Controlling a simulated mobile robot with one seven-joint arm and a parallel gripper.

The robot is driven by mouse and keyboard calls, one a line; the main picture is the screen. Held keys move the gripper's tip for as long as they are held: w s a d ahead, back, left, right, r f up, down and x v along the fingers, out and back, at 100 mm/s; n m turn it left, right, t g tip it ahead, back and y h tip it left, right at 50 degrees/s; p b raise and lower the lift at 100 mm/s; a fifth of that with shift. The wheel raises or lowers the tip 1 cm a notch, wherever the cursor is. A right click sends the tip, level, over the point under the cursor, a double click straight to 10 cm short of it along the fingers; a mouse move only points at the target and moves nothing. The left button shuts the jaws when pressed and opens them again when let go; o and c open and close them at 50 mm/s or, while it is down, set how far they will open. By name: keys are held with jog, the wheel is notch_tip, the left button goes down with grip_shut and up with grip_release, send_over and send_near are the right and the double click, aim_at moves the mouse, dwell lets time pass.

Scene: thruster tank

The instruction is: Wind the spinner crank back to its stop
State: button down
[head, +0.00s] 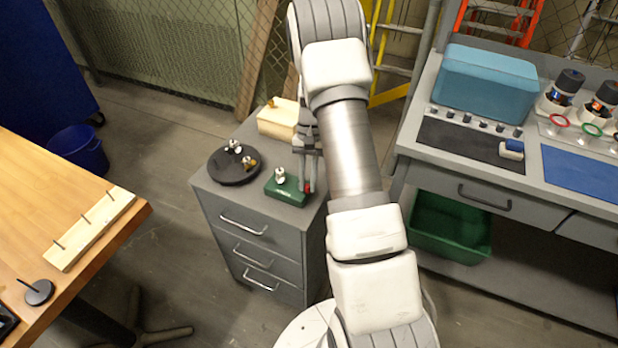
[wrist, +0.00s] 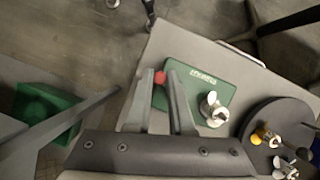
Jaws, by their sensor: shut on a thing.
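The spinner is a small green block (head: 290,193) with a silver fitting (head: 280,175) on top, on the right front of the grey drawer cabinet. It also shows in the wrist view as a green block (wrist: 212,78) with a pale label, next to the silver fitting (wrist: 213,108). The red crank knob (wrist: 160,77) sits between the fingertips of my gripper (wrist: 160,84), which is shut on it at the block's edge. In the head view, the red knob (head: 307,188) shows at the block's right side below my gripper (head: 307,178). The crank's arm is hidden.
A black round disc (head: 222,174) with silver and yellow fittings lies left of the green block on the cabinet (head: 242,205). A cream box (head: 277,122) stands behind. A workbench with a blue case (head: 485,85) is to the right, a wooden table (head: 60,180) to the left.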

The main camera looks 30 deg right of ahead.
jog(key=m+t, duration=0.1)
jog(key=m, duration=0.2)
jog(key=a+m+t+y, duration=0.1)
jog(key=m, duration=0.2)
jog(key=shift+s+a+y, duration=0.1)
jog(key=shift+a+y, duration=0.1)
jog(key=shift+y, duration=0.1)
jog(key=m, duration=0.2)
jog(key=m+t, duration=0.1)
jog(key=m, duration=0.1)
jog(key=a+m+t, duration=0.1)
jog(key=m, duration=0.1)
jog(key=shift+w+a, duration=0.1)
jog(key=shift+w, duration=0.25)
jog(key=shift+m, duration=0.3)
jog(key=c, duration=0.8)
grip_release()
jog(key=p+v, duration=0.2)
jog(key=v, duration=1.5)
jog(key=shift+s+d+p, duration=0.25)
jog(key=shift+s+p, duration=0.05)
jog(key=shift+p, duration=0.05)
jog(key=shift+r, duration=0.15)
